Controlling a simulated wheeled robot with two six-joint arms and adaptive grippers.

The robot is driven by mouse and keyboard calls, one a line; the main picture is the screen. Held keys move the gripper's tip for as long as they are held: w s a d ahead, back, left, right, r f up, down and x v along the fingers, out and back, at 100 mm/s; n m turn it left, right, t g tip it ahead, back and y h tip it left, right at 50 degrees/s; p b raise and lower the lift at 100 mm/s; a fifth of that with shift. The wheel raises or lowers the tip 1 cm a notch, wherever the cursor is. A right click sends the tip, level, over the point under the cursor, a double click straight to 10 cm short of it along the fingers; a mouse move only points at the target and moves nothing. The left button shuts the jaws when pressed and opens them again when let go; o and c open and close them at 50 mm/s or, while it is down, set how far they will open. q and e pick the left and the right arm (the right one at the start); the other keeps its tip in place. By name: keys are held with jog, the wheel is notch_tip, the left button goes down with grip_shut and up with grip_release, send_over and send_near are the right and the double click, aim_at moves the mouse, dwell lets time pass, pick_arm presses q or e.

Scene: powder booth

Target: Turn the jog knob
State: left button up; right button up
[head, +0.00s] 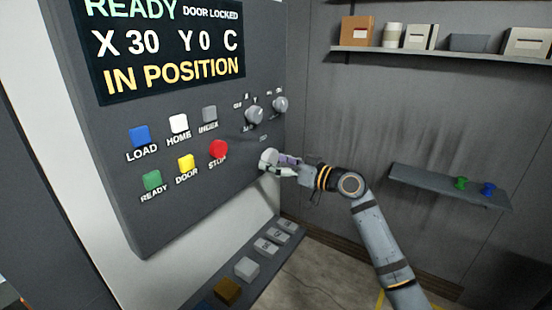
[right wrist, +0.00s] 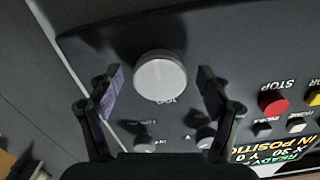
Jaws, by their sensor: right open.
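The jog knob (head: 267,157) is a round, pale grey knob low on the right side of the dark control panel. In the right wrist view the knob (right wrist: 160,76) sits between the fingers, with part of its label upside down below it. My right gripper (head: 283,166) is at the knob, coming from the right. In the right wrist view its fingers (right wrist: 160,88) are open, with a visible gap on each side of the knob. The fingers partly overlap the knob's right side in the head view. My left gripper is not in view.
The panel has a red STOP button (head: 219,149), other coloured buttons and two smaller knobs above the jog knob. Its screen (head: 165,45) reads READY, DOOR LOCKED, X 30, Y 0, IN POSITION. A lower ledge (head: 205,298) carries several blocks. A wall shelf (head: 430,182) stands right of my arm.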

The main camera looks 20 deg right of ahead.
jog(key=shift+c, duration=0.3)
jog(key=c, duration=1.1)
